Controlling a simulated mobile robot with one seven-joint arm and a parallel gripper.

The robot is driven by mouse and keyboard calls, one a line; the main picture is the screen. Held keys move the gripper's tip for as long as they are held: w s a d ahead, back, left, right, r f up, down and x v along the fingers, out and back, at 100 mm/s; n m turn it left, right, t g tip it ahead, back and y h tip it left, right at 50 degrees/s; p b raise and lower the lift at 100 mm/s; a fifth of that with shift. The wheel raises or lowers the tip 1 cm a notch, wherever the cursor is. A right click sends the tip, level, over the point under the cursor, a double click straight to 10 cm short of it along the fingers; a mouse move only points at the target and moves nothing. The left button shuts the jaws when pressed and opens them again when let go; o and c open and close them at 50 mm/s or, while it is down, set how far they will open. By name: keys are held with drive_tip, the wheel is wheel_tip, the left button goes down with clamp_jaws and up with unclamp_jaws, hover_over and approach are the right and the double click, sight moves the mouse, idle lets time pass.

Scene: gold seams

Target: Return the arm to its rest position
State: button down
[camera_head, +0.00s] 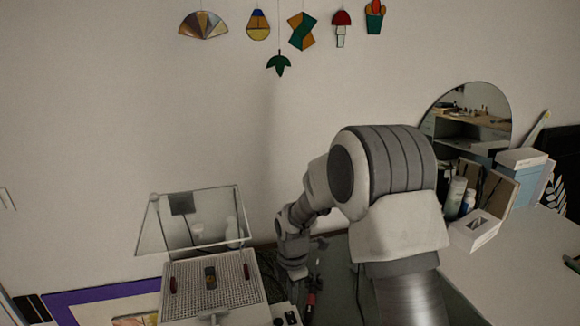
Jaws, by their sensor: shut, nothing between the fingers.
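My arm rises from the lower right, bends at a large grey and white elbow, and reaches down to the left. My gripper (298,274) is at its far end, low in the picture, just right of the perforated work surface. It points downward and is shut, with nothing held. Its fingertips are small and dark here, and I cannot tell how close they are to the things below.
A machine with a perforated bed (235,284) and a raised clear lid (205,222) stands left of my gripper. A red-handled tool (311,298) lies close by. An arched mirror (470,115), white bottles (455,197) and boxes (475,231) stand right. Glass ornaments (302,31) hang above.

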drive_tip(key=s+d+r+m+t, duration=0.1)
drive_tip(key=s+d+r+m, duration=0.2)
drive_tip(key=r, duration=0.3)
drive_tip(key=s+d+r+m+t, duration=0.1)
drive_tip(key=s+d+r+m, duration=0.1)
drive_tip(key=r+m, duration=0.35)
drive_tip(key=s+d+r+m, duration=0.2)
drive_tip(key=s+d+r, duration=0.1)
drive_tip(key=r, duration=0.5)
drive_tip(key=s+d+r+m+t, duration=0.1)
drive_tip(key=s+d+r+m, duration=0.1)
drive_tip(key=s+m, duration=0.4)
drive_tip(key=s+d+r+m+t, duration=0.2)
drive_tip(key=s+r+m, duration=0.3)
drive_tip(key=s, duration=0.6)
drive_tip(key=shift+d+m, duration=0.65)
drive_tip(key=shift+d, duration=0.05)
